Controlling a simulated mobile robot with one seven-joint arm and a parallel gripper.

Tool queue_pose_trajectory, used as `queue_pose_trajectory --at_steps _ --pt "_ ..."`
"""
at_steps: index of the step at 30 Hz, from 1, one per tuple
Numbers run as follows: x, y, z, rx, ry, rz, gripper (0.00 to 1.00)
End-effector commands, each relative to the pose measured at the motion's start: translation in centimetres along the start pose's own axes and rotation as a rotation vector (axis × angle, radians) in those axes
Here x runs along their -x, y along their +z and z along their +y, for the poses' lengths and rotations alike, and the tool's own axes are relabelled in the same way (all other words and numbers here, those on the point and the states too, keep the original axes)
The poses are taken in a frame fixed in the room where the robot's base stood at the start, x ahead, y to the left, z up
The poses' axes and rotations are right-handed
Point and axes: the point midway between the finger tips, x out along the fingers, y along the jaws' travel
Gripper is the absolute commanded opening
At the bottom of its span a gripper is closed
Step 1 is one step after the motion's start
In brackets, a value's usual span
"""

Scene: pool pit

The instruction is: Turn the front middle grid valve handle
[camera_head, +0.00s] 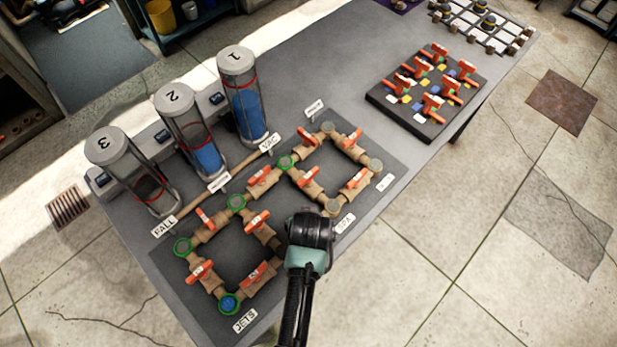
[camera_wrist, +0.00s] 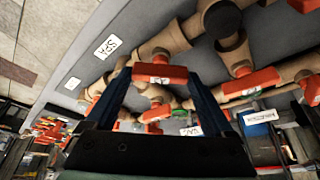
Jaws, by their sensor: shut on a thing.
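A pipe grid of tan pipes with orange-red valve handles lies on a dark grey panel (camera_head: 205,305) on the table. My gripper (camera_head: 310,232) is over the front middle of the grid, near the SPA label (camera_head: 345,223), and hides the valve beneath it in the head view. In the wrist view, my gripper's two fingers (camera_wrist: 160,78) stand on either side of an orange-red handle (camera_wrist: 160,70). The gripper is shut on this handle. The handle lies across the gap between the fingers; its exact turn angle is hard to tell.
Neighbouring orange-red handles, one at the front left (camera_head: 255,273) and one at the right (camera_head: 355,178), sit close to my gripper. Three clear cylinders, including the nearest (camera_head: 130,175), stand behind the grid. A black valve board (camera_head: 425,95) is farther right.

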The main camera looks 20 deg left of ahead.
Motion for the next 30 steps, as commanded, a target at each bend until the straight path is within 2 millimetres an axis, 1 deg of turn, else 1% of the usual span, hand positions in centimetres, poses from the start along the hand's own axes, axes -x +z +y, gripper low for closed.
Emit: queue_pose_trajectory --at_steps 18,24,30 --pt "-0.1 -0.25 0.42 0.513 -0.213 0.003 0.32" --pt "-0.1 -0.27 0.46 0.628 -0.26 0.003 0.32" --pt "-0.1 -0.27 0.46 0.7 -0.288 0.001 0.32"
